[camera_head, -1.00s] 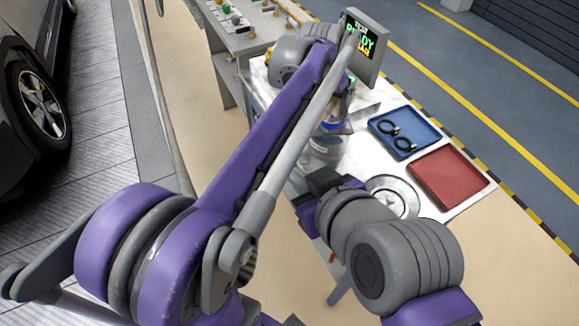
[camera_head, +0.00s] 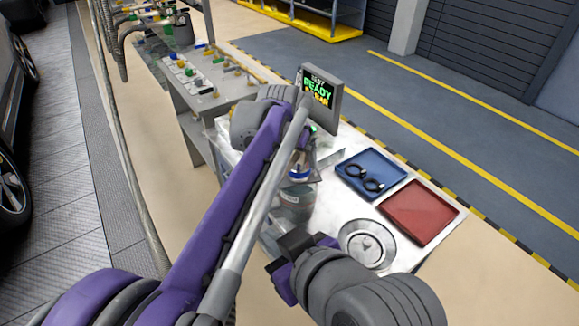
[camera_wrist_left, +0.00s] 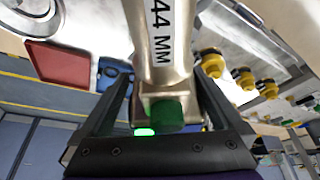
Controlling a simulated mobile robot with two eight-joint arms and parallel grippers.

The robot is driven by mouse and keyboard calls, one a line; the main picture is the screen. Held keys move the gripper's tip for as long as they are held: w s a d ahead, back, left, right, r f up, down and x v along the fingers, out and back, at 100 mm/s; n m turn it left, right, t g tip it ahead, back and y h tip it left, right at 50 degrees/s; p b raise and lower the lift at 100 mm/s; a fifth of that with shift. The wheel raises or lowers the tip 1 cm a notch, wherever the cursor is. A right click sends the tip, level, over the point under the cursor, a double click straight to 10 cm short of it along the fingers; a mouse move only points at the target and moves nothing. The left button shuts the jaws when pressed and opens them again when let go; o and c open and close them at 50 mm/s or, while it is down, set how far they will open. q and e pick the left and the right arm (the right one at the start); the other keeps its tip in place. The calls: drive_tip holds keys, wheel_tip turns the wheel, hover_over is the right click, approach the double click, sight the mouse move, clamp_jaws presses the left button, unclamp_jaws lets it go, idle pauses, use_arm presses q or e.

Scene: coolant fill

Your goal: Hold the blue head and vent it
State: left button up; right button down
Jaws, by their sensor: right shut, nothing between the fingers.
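A metal head (camera_wrist_left: 160,45) marked "44 MM", with a green part at its near end, fills the middle of the left wrist view. In the head view a blue band (camera_head: 299,177) sits on top of a clear jar (camera_head: 296,203), below my left wrist. The left fingers are hidden there by the arm. My right gripper (camera_head: 276,270) is shut and empty, low in front of the table, apart from the jar.
A display (camera_head: 320,97) reading READY stands behind my left wrist. A blue tray (camera_head: 390,165) with two black rings, a red tray (camera_head: 436,220) and a round metal plate (camera_head: 367,232) lie to the right. A bench (camera_head: 200,98) with coloured fittings stands back left.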

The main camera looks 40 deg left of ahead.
use_arm(q)
drive_tip(key=shift+r, duration=0.1)
drive_tip(key=v, duration=1.2)
drive_tip(key=shift+s+d+f, duration=0.1)
drive_tip(key=shift+d+f, duration=0.05)
drive_tip(key=shift+f, duration=0.1)
